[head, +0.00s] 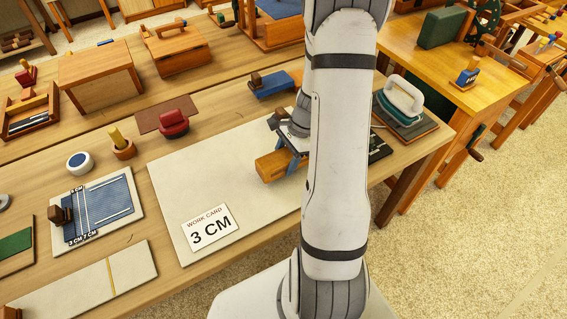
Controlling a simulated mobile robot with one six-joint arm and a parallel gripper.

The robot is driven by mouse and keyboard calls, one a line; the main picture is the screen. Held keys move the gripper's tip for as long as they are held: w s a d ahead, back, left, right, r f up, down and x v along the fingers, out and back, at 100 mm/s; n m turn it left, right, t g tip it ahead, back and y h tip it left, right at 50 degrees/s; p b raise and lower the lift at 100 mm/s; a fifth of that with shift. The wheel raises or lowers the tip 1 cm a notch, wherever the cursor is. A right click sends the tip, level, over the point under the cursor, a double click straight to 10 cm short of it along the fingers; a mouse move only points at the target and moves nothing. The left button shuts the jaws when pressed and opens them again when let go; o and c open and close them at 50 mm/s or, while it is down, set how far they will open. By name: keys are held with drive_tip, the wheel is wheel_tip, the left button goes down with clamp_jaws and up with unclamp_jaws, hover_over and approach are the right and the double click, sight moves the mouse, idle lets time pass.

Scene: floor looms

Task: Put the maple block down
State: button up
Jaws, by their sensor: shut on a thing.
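A honey-brown wooden block, which looks like the maple block (271,167), is at the right part of a pale work board (190,180). My gripper (291,158), with blue fingers, is shut on it. My arm hides the block's right end and part of the gripper. I cannot tell whether the block touches the board or is held just above it. A work card (210,229) reading "3 CM" lies on the board's front part.
A blue woven piece (105,210) on a pale board, with a dark knobbed block, lies at left. A red-handled piece (173,123) and a blue-based block (271,85) stand behind the board. An iron (402,97) stands at right. The board's middle is clear.

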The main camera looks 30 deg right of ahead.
drive_tip(key=shift+f, duration=1.1)
drive_tip(key=shift+f, duration=0.25)
drive_tip(key=o, duration=1.2)
drive_tip(key=shift+r, duration=0.1)
drive_tip(key=shift+o, duration=0.2)
drive_tip(key=v, duration=1.1)
drive_tip(key=shift+d+r, duration=0.1)
drive_tip(key=shift+r, duration=0.55)
drive_tip(key=s+a+r+n+t+h, duration=0.1)
drive_tip(key=s+a+r+n+h, duration=0.1)
drive_tip(key=s+a+r+n, duration=0.4)
drive_tip(key=s+a+r+n+t+h, duration=0.2)
drive_tip(key=s+a+r+n, duration=0.4)
drive_tip(key=a+n, duration=0.4)
drive_tip(key=shift+s+a+r+n+h, duration=0.3)
drive_tip(key=shift+s+a+r+n, duration=0.05)
drive_tip(key=shift+r+n, duration=0.4)
